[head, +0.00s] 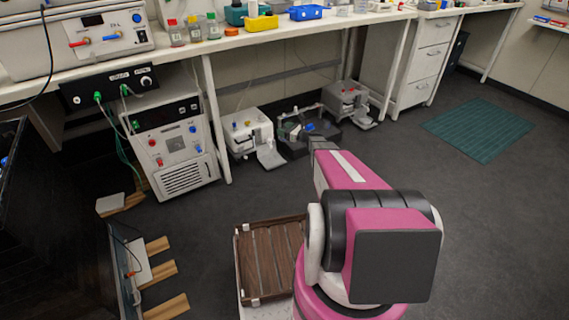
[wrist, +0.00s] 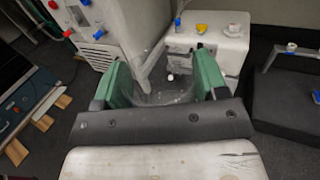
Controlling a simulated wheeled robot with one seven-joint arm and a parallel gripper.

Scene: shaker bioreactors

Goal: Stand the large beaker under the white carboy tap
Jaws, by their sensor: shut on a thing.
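My gripper (wrist: 160,88) shows in the wrist view with its two green fingers apart. A clear, glassy vessel, apparently the large beaker (wrist: 160,98), is between them. Its outline is faint and most of it is hidden by the gripper's dark body. In the head view my gripper is mostly hidden beyond my pink arm, and the beaker cannot be made out. I cannot pick out a white carboy or its tap for certain in either view.
White floor units (head: 248,132) and (head: 346,100) stand below the bench (head: 270,38), with a dark tray-like unit (head: 300,135) between them. A larger white cabinet (head: 175,145) stands left. Wooden-footed items (head: 160,270) lie at lower left. Floor is clear right, around a green mat (head: 480,130).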

